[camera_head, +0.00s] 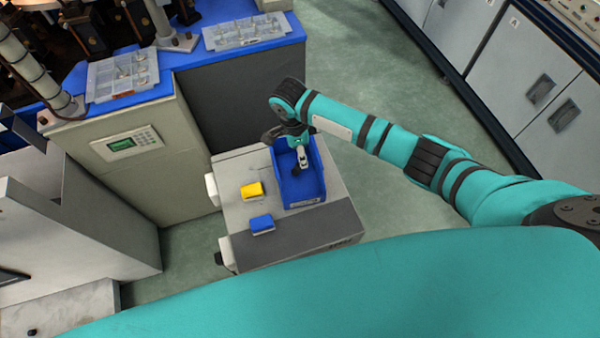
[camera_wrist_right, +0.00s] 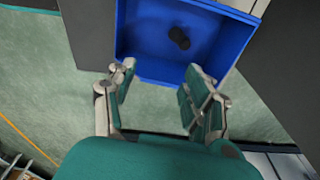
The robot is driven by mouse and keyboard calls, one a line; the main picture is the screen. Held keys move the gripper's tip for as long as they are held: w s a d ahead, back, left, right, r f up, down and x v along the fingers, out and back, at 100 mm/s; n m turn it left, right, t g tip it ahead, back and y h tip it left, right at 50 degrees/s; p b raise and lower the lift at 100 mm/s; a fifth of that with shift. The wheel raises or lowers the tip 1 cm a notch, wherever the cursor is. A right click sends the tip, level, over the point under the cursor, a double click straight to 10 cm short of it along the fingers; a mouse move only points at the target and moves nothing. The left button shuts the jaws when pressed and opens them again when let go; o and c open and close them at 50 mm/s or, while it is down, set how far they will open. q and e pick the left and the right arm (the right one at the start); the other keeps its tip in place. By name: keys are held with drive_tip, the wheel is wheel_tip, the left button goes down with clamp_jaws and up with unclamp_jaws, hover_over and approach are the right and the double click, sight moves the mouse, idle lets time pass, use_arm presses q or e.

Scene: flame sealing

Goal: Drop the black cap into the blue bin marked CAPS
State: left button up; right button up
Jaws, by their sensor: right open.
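The blue bin (camera_head: 312,185) stands on a light grey cart; a small label on its near end is too small to read. It also shows in the right wrist view (camera_wrist_right: 140,58). The black cap (camera_wrist_right: 179,38) is a small dark cylinder seen within the bin's walls, apart from my fingers. My right gripper (camera_head: 301,157) is over the bin in the head view. In the right wrist view my right gripper (camera_wrist_right: 160,69) is open, with nothing between its fingers. My left gripper is not in view.
Green floor is clear on the right.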

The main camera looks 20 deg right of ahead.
wheel_tip(320, 180, up, 12)
drive_tip(key=a, duration=0.1)
drive_tip(key=shift+a, duration=0.2)
idle(0.3)
drive_tip(key=shift+w, duration=0.1)
